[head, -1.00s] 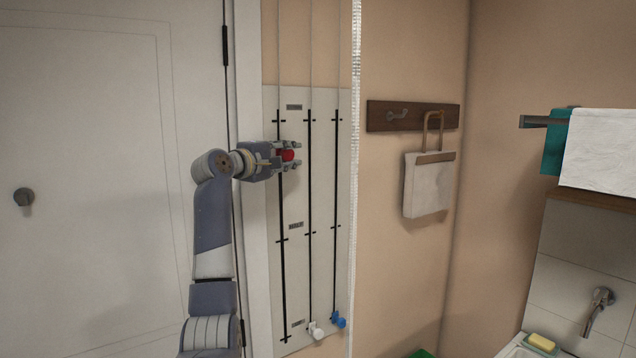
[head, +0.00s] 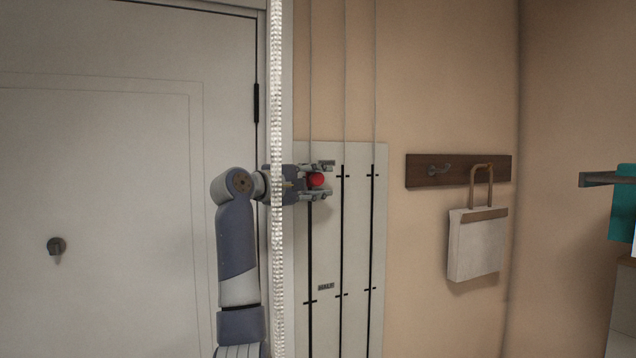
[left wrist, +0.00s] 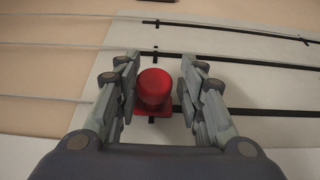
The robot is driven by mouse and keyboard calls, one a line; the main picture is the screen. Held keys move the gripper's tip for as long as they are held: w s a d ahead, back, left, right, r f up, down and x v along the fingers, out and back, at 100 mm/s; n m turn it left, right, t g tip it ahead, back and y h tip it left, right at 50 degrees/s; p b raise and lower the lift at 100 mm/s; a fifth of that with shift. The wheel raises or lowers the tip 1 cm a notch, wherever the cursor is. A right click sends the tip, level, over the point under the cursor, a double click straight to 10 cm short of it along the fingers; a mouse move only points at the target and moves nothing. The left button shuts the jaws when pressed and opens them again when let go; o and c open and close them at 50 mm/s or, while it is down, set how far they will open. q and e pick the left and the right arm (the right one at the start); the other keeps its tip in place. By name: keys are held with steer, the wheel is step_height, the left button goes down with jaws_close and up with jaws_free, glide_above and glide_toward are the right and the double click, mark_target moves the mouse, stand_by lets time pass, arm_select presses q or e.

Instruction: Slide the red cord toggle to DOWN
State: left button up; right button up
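The red cord toggle (head: 316,180) is on the left slot of the pale wall board (head: 356,225), level with the upper tick marks. My left gripper (head: 319,180) reaches in from the left, with one finger above and one below the toggle. In the left wrist view the red toggle (left wrist: 155,88) stands between the spread fingers of my left gripper (left wrist: 159,82). It is close to the left finger, and a gap shows on the right. Whether the left finger touches it I cannot tell. The board's lower end is out of view. My right gripper is not in view.
A white beaded strand (head: 277,120) hangs in front of my left arm. A white door (head: 110,230) is on the left. A wooden hook rack (head: 458,171) with a hanging bag (head: 477,245) is on the right. Two more slots run beside the toggle's slot.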

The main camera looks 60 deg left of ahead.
arm_select(q)
steer(key=v, duration=1.2)
stand_by(0.6)
